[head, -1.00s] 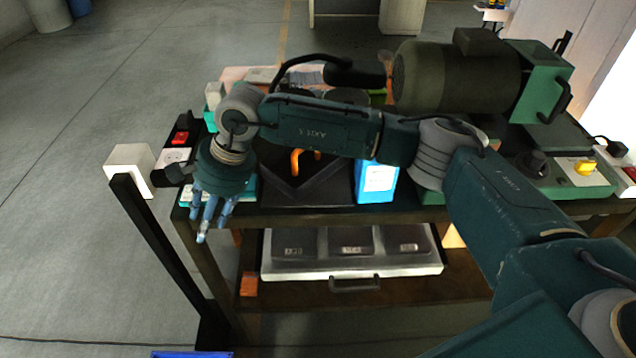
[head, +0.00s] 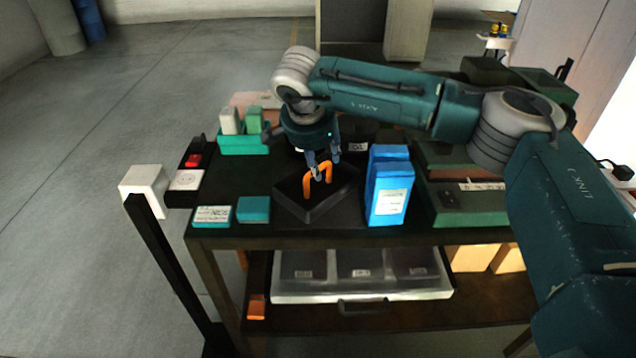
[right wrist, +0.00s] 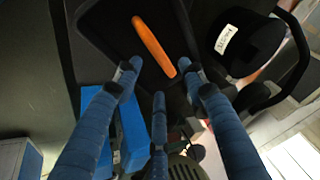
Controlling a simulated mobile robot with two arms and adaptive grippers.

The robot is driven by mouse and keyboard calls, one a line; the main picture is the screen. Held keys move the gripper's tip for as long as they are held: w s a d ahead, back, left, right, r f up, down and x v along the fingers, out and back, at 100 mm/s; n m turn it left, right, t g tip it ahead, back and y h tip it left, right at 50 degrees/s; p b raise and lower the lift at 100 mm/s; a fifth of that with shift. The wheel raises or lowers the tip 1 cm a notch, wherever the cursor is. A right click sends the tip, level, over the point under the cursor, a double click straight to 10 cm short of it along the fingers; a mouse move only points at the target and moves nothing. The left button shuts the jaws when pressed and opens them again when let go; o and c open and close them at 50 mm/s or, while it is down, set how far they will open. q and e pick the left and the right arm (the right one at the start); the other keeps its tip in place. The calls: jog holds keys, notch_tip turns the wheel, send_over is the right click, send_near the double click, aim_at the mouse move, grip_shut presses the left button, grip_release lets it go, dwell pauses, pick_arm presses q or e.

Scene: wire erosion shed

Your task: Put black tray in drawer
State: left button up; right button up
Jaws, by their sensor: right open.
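The black tray (head: 318,204) lies on the top of the dark bench, with an orange handle (head: 317,178) standing up from it. My right gripper (head: 322,172) is open at the handle, its fingers pointing down over the tray. In the right wrist view the open fingers (right wrist: 160,85) reach toward the orange handle (right wrist: 154,46) and the tray (right wrist: 105,40) behind it. I cannot tell whether they touch the handle. The drawer (head: 360,290) is on the lower shelf, with labelled dark compartments, a pale rim and a front handle (head: 362,307). My left gripper is not in view.
Blue cartons (head: 390,188) stand close to the right of the tray. Small teal boxes (head: 253,209) lie to its left, and a teal bin (head: 243,143) sits behind them. A white block on a post (head: 144,186) stands off the left end.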

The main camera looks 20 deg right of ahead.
aim_at(321, 168)
jog(key=p+x, duration=0.2)
jog(key=x, duration=0.2)
jog(key=shift+w+a+f+p, duration=0.1)
jog(key=shift+w+f+p, duration=0.15)
jog(key=shift+p, duration=0.05)
jog(key=shift+w+f, duration=0.1)
jog(key=shift+f, duration=0.3)
jog(key=shift+c, duration=0.2)
jog(key=shift+r, duration=0.1)
grip_shut()
